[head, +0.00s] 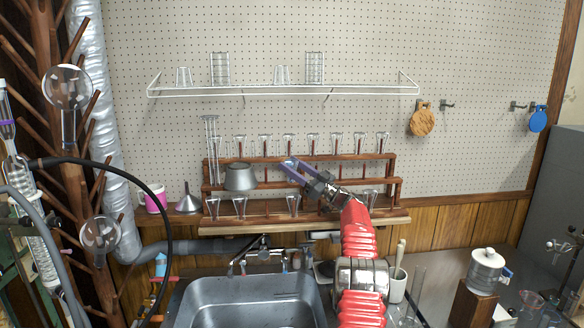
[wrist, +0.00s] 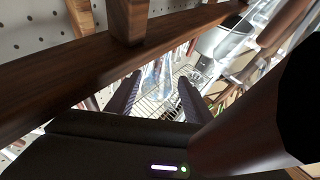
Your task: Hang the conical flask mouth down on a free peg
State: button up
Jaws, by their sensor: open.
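My gripper (head: 289,168) is open in front of the wooden tiered rack (head: 300,219), with its purple fingers pointing up and left. In the wrist view my gripper (wrist: 157,92) has its two fingers apart, with clear glass (wrist: 150,78) and a wire grid beyond them. I cannot tell whether the fingers touch any glass. No glass piece is clearly recognisable as the conical flask. A brown peg tree (head: 45,55) stands at the left with several slanting pegs. A round flask (head: 67,86) and a lower round flask (head: 100,235) hang on it, necks down.
A wooden rail (wrist: 75,75) crosses close to my gripper in the wrist view. The sink (head: 250,300) is below. A white wire shelf (head: 285,92) hangs above. A black hose (head: 140,185) curves before the tree.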

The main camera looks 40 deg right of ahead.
aim_at(296, 184)
jog(key=shift+m+h, duration=0.4)
jog(key=shift+m, duration=0.2)
jog(key=f, duration=0.1)
jog(key=d+f, duration=0.1)
jog(key=f, duration=0.2)
jog(key=shift+s+d+f, duration=0.15)
jog(key=shift+s+f, duration=0.2)
jog(key=s+d+f+n, duration=0.1)
jog(key=s+d, duration=0.2)
jog(key=s, duration=0.8)
jog(key=shift+f, duration=0.15)
